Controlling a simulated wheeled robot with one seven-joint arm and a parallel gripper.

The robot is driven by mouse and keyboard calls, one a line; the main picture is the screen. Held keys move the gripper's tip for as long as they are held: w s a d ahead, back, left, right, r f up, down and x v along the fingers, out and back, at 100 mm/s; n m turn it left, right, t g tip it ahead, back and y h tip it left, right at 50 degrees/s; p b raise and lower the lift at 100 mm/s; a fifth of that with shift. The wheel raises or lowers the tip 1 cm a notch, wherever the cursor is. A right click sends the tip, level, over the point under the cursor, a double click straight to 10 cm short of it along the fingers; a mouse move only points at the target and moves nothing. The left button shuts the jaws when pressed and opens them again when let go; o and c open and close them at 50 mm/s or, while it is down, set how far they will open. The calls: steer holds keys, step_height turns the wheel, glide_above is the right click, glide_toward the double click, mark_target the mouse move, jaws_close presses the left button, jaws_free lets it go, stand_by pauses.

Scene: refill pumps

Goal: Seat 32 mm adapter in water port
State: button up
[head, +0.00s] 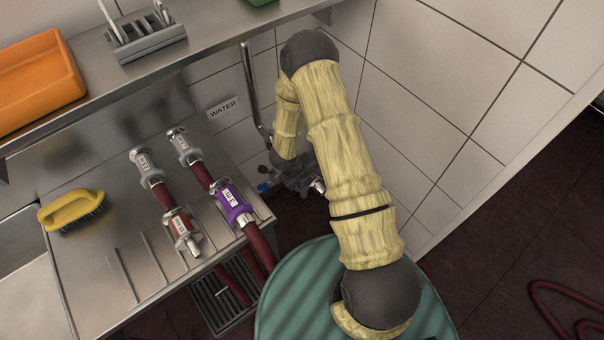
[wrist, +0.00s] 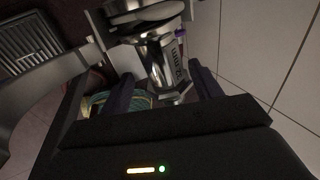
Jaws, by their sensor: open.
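A silver metal adapter (wrist: 166,60) with a "32mm" label shows in the wrist view, between the two fingers of my gripper (wrist: 160,92). The fingers are apart, with the adapter in the gap; I cannot tell whether either touches it. The adapter's upper end meets a round metal fitting (wrist: 145,14), likely the water port; how deep it sits is hidden. In the head view my gripper (head: 298,180) is low by the wall, below the "WATER" sign (head: 223,108) and near the foot of a metal pipe (head: 252,90). My arm hides much of the port there.
A yellow brush (head: 72,210) lies left. An orange tray (head: 38,80) and a rack (head: 145,35) stand on the shelf. The tiled wall (head: 440,110) is close right.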

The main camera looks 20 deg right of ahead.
steer(key=p+v, duration=0.2)
steer(key=v, duration=1.5)
steer(key=shift+a+p, duration=0.15)
steer(key=shift+p, duration=0.2)
steer(key=shift+r, duration=0.15)
steer(key=s+d+r+n+y+p, duration=0.1)
steer(key=s+d+r+n, duration=0.1)
steer(key=r+n, duration=0.5)
steer(key=s+d+r+n+y+p, duration=0.1)
steer(key=s+r+n, duration=0.4)
steer(key=n, duration=0.9)
steer(key=s+d+r+n+t+y+p, duration=0.1)
steer(key=s+r+n, duration=0.3)
steer(key=r+n, duration=0.5)
steer(key=shift+d+r+n+y, duration=0.35)
steer(key=shift+d+n+y, duration=0.15)
steer(key=shift+d+n, duration=0.35)
